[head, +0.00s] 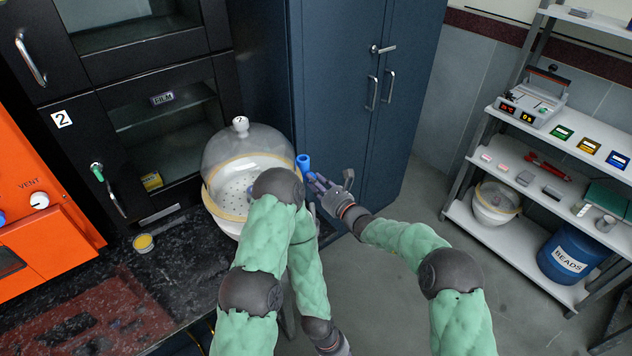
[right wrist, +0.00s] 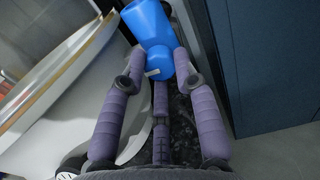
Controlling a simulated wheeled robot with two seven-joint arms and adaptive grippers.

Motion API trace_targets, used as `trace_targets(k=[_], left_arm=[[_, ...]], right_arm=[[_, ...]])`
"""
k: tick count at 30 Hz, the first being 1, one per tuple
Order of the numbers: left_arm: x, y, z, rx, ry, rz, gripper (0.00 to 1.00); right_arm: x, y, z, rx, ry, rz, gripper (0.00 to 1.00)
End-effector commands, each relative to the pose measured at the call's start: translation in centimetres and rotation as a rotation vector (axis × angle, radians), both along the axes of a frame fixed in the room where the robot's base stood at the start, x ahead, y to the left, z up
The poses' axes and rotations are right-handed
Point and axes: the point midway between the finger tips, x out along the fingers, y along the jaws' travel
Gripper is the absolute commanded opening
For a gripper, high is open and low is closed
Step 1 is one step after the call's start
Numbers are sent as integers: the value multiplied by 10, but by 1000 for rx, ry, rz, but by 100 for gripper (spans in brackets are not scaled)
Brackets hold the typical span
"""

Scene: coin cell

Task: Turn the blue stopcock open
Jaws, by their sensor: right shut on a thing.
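The blue stopcock (head: 303,162) sticks up at the right side of the glass desiccator (head: 238,146), which has a clear dome and a white bowl on the black bench. In the right wrist view the stopcock (right wrist: 150,24) is a blue tube with a narrower blue part toward my fingers. My right gripper (head: 316,182) is beside the desiccator, its purple fingers on the stopcock's lower part. In the right wrist view the fingers (right wrist: 158,66) are closed around that part. My left arm bends over in front of the desiccator and its hand (head: 336,346) is at the bottom edge, partly cut off.
A dark blue cabinet (head: 344,80) stands close behind and right of the stopcock. An orange oven (head: 40,215) and a small yellow-topped tin (head: 143,243) are at left. Shelves (head: 560,145) with a second desiccator (head: 496,203) and a blue drum (head: 572,254) stand at right. The floor between is clear.

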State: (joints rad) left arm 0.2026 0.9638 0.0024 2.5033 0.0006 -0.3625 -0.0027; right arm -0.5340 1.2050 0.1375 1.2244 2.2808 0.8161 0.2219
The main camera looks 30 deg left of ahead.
Motion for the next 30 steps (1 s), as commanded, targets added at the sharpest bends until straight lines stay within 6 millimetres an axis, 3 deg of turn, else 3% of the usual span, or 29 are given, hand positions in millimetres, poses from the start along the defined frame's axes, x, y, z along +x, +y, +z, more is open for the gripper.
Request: trace_targets(k=[30], left_arm=[[0,0,40,0,0,0,40]], right_arm=[[1,0,2,357,861,0,0]])
